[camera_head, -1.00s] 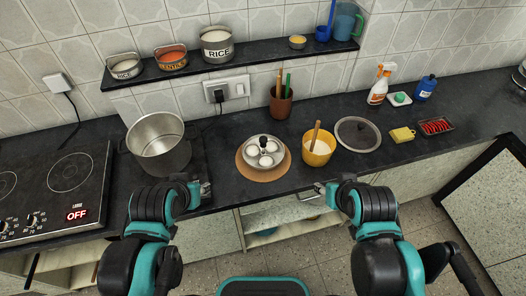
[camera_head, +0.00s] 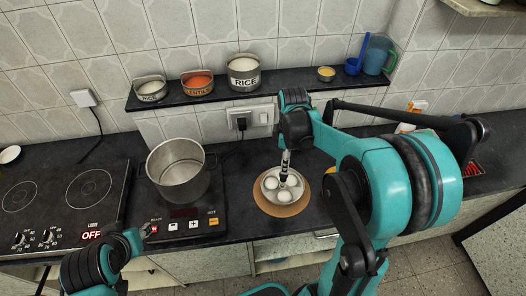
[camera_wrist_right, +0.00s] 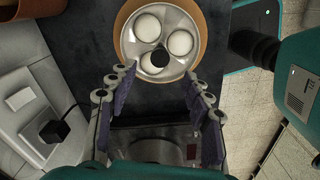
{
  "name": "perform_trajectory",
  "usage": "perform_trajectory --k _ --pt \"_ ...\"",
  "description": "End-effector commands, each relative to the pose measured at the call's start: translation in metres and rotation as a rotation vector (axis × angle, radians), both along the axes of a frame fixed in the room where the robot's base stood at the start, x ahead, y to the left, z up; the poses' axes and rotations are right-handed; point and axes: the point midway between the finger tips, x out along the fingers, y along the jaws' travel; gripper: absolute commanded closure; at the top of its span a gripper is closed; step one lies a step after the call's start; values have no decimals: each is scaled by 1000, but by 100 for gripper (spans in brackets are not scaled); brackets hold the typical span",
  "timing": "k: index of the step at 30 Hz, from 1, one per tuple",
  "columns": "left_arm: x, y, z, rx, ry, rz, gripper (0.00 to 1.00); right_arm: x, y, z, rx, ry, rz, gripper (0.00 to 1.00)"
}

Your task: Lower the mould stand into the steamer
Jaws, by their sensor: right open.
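The mould stand (camera_head: 270,186) is a round steel tray with white-filled cups and a black central knob (camera_wrist_right: 160,58). It sits on a round brown board (camera_head: 283,210) on the counter. The steamer (camera_head: 178,172) is an open, empty-looking steel pot to its left. My right gripper (camera_head: 286,170) is over the middle of the stand, pointing down. In the right wrist view its fingers (camera_wrist_right: 158,80) are spread apart, with the knob beyond them and nothing held. My left gripper (camera_head: 149,231) is low, in front of the steamer; its jaws are too small to read.
The steamer stands on a cooktop with a lit panel (camera_head: 187,226). A black hob (camera_head: 88,195) is further left. A shelf (camera_head: 215,94) above the counter holds several tins and a blue jug (camera_head: 377,55). My right arm hides much of the right counter.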

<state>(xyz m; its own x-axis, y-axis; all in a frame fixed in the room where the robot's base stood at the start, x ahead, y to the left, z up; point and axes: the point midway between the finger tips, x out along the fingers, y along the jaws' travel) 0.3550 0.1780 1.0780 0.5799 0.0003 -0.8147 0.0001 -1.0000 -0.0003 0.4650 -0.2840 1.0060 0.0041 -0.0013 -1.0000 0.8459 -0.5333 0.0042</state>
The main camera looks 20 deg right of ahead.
Motion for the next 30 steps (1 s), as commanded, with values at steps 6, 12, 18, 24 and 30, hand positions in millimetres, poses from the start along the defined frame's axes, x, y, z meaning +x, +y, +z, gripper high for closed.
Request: perform_trajectory --k 6,12,18,24,30 --pt "0 0 -8 0 0 0 64 1 -2 -23 2 8 14 50" --pt "0 0 -19 0 0 0 64 1 -2 -56 2 7 13 50" --pt "0 0 -26 0 0 0 64 1 -1 -76 1 6 13 50" --pt "0 0 -26 0 0 0 64 0 -1 -80 1 6 12 50" --pt "0 0 -26 0 0 0 64 0 -1 -79 1 6 12 60"
